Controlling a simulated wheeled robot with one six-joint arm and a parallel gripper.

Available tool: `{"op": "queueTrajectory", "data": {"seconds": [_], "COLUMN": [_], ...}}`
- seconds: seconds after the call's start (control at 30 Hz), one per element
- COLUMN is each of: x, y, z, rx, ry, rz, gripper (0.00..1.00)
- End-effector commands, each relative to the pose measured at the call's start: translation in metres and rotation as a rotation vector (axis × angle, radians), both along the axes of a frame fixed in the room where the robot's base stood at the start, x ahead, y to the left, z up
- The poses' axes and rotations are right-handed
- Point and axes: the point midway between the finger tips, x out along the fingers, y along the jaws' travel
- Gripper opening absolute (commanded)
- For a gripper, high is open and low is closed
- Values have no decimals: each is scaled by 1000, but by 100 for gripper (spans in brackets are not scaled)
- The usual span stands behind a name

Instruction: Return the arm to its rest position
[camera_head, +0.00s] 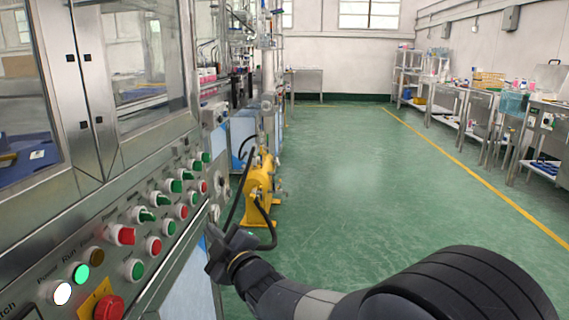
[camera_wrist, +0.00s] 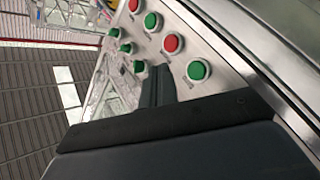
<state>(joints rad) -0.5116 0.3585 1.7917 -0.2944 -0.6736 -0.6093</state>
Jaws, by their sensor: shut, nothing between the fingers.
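My gripper (camera_head: 216,250) is dark and shut, with nothing held. In the head view it is at the end of my arm, close to the right edge of the slanted control panel (camera_head: 60,252). In the wrist view the closed fingers (camera_wrist: 157,85) show in front of the panel, among green and red buttons. A green button (camera_wrist: 198,70) lies just right of the fingertips there, and a red button (camera_wrist: 172,43) lies above it. I cannot tell whether the fingers touch the panel.
A steel machine cabinet with glass doors (camera_head: 90,90) fills the left. A yellow device (camera_head: 260,188) with black hoses stands on the floor beyond my gripper. Steel tables (camera_head: 480,110) line the right wall. The green floor (camera_head: 370,185) between is clear.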

Motion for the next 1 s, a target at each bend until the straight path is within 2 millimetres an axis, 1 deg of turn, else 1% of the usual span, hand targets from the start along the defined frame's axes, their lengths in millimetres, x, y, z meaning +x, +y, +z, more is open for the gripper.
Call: {"op": "queueTrajectory", "data": {"seconds": [0.03, 0.13, 0.3, 0.4, 0.77, 0.87, 1.0], "x": [0, -1, -2, -3, -3, -2, -1], "y": [-10, -21, -30, -31, -29, -23, -8], "z": [-1, -1, -1, -2, -1, -1, -2], "rx": [0, 0, 0, 0, 1, 1, 0], "ry": [-1, 0, 1, 1, 1, -1, 1], "rz": [-4, -3, -1, 1, 1, 3, 4], "gripper": [0, 0, 0, 0, 0, 0, 0]}}
